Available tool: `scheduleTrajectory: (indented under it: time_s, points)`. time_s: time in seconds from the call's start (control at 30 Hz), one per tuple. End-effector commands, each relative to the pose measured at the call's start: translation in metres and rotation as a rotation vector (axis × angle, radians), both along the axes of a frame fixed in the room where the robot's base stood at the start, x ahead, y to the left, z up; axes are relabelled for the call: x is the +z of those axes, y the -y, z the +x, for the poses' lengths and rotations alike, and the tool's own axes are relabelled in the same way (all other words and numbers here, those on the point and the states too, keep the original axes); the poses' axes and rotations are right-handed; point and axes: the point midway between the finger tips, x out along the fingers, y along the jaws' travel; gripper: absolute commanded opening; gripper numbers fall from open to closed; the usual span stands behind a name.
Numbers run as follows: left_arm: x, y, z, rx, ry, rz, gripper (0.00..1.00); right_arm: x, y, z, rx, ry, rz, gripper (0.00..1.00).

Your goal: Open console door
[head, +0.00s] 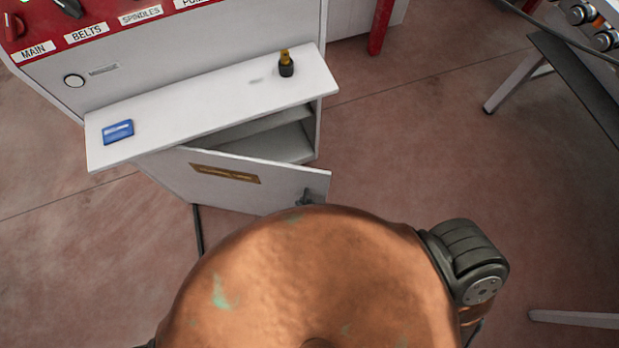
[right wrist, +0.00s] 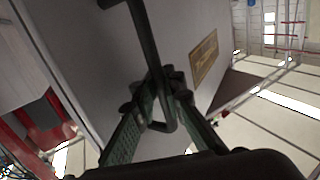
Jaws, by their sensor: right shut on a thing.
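The console door (head: 235,178) is a light grey panel with a brass-coloured label plate (head: 225,173), below the console's white shelf. It stands partly open, swung outward, with the inside of the compartment (head: 285,140) showing behind it. In the right wrist view the door (right wrist: 165,45) carries a black bar handle (right wrist: 128,25). My right gripper (right wrist: 160,85) is shut on this handle. In the head view a small dark shape at the door's free edge is too small to tell handle from fingertips. My left gripper is not in view.
The red control panel (head: 100,25) is above. A grey-legged frame (head: 515,80) stands at the right. The floor (head: 410,150) between is clear.

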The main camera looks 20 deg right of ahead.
Motion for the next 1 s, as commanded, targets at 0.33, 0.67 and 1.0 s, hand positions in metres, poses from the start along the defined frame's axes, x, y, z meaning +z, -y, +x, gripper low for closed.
scheduleTrajectory:
  time_s: [0.33,0.67,1.0]
  points:
    - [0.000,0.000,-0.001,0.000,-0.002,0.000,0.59,-0.001,0.003,-0.002,-0.004,-0.002,-0.003,0.00]
    - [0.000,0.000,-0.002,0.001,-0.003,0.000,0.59,-0.001,0.001,-0.002,-0.001,-0.001,-0.002,0.16]
    - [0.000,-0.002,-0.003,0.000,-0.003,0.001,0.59,-0.001,0.013,-0.027,-0.001,-0.005,-0.002,0.16]
